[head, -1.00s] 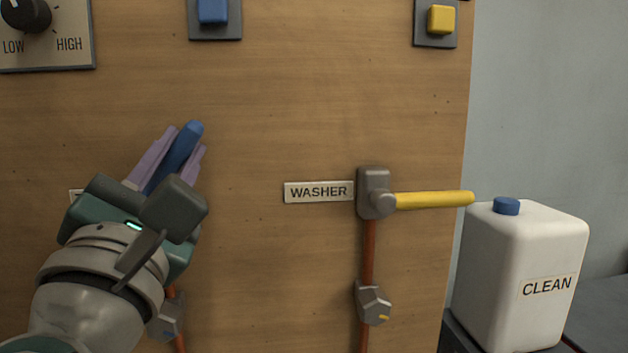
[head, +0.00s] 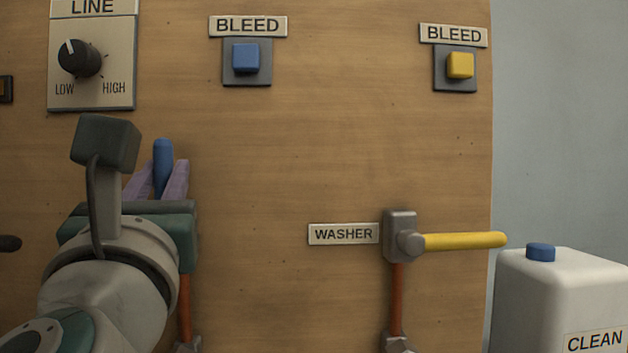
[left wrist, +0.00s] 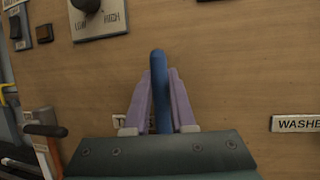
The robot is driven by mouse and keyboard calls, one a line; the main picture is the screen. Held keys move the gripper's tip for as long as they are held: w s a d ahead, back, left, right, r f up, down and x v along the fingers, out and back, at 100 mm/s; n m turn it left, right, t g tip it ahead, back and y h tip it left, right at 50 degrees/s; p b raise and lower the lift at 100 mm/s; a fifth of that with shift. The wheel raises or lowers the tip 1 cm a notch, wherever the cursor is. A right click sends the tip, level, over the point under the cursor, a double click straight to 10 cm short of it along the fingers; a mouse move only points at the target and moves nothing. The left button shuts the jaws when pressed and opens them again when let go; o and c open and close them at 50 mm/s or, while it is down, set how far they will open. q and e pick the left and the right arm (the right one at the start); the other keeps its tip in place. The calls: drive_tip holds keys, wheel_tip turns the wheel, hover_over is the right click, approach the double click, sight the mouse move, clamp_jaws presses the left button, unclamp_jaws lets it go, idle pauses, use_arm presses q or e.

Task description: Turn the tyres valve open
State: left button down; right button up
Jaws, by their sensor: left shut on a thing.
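A blue valve lever (head: 162,152) stands upright on the wooden panel, held between the purple fingers of my left gripper (head: 161,178). In the left wrist view the same blue lever (left wrist: 160,85) points up between the two fingers (left wrist: 160,100), its tip just past them. An orange pipe (head: 184,308) runs down below the gripper. My right gripper is not in view.
The WASHER valve's yellow lever (head: 463,241) points right. Above are a blue BLEED button (head: 245,58), a yellow BLEED button (head: 460,65) and the LINE knob (head: 79,58). A white CLEAN jug (head: 565,290) stands at the right. Bare panel lies between the valves.

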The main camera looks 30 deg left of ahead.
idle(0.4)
use_arm(q)
drive_tip(key=c, duration=0.8)
unclamp_jaws()
drive_tip(key=shift+o, duration=0.2)
drive_tip(key=shift+f, duration=0.1)
drive_tip(key=shift+s+d+f+b, duration=0.2)
drive_tip(key=shift+s+b, duration=0.05)
drive_tip(key=shift+b, duration=0.05)
drive_tip(key=b+v, duration=0.4)
drive_tip(key=v, duration=0.5)
drive_tip(key=shift+b, duration=0.3)
drive_tip(key=shift+s, duration=0.1)
